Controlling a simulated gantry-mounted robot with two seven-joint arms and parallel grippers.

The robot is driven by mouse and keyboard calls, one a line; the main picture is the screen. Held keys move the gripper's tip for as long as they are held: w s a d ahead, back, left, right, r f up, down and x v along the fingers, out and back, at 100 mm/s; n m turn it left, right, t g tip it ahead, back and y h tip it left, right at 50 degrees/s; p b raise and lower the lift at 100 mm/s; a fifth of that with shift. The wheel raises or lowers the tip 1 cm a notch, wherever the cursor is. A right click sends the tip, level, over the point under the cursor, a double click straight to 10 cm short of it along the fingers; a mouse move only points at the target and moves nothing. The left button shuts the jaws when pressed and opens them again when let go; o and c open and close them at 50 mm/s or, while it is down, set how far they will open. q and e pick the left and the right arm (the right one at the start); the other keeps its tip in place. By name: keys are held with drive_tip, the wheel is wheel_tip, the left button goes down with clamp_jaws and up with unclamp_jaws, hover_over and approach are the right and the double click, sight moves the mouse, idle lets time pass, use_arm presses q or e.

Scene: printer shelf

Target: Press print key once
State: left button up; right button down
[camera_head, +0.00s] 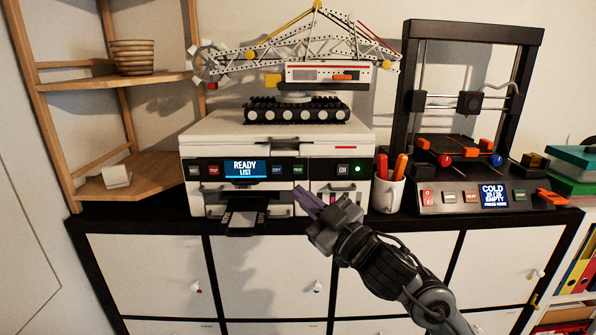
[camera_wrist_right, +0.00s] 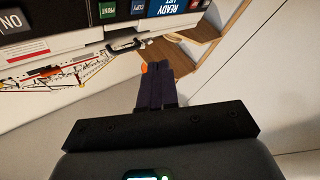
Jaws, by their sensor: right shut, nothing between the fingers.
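The white printer (camera_head: 330,146) has a dark front panel with a lit display (camera_head: 245,169) reading "READY LIST". The green print key (camera_head: 298,170) is right of the display and of the blue copy key (camera_head: 277,170). The print key also shows at the top of the right wrist view (camera_wrist_right: 108,10), seen turned over. My right gripper (camera_head: 305,196) is shut and empty, in front of the printer and a little below the print key. Its dark purple fingers point up toward the panel; they appear apart from the key. My left gripper is not in view.
A red stop key (camera_head: 213,170) and an ON key (camera_head: 343,170) share the panel. An output tray (camera_head: 242,230) sticks out below. A pen mug (camera_head: 387,190) and a 3D printer (camera_head: 450,200) stand right. A crane model (camera_head: 300,108) sits on top.

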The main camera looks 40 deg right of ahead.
drive_tip(key=shift+w+d+p, duration=0.1)
drive_tip(key=shift+w+d, duration=0.8)
drive_tip(key=shift+w, duration=0.25)
drive_tip(key=shift+w+d+p, duration=0.15)
drive_tip(key=shift+w+d, duration=0.8)
drive_tip(key=shift+w, duration=0.2)
drive_tip(key=shift+w+d+p, duration=0.1)
drive_tip(key=shift+w+d, duration=0.8)
drive_tip(key=shift+w, duration=0.25)
drive_tip(key=shift+w+d+p, duration=0.3)
drive_tip(key=shift+w+d, duration=0.2)
drive_tip(key=shift+w, duration=0.15)
idle(0.6)
drive_tip(key=shift+s+a, duration=0.5)
drive_tip(key=shift+s, duration=0.15)
idle(0.4)
drive_tip(key=shift+s+a, duration=0.8)
drive_tip(key=shift+s, duration=0.2)
drive_tip(key=shift+s+a, duration=0.75)
drive_tip(key=shift+s, duration=0.2)
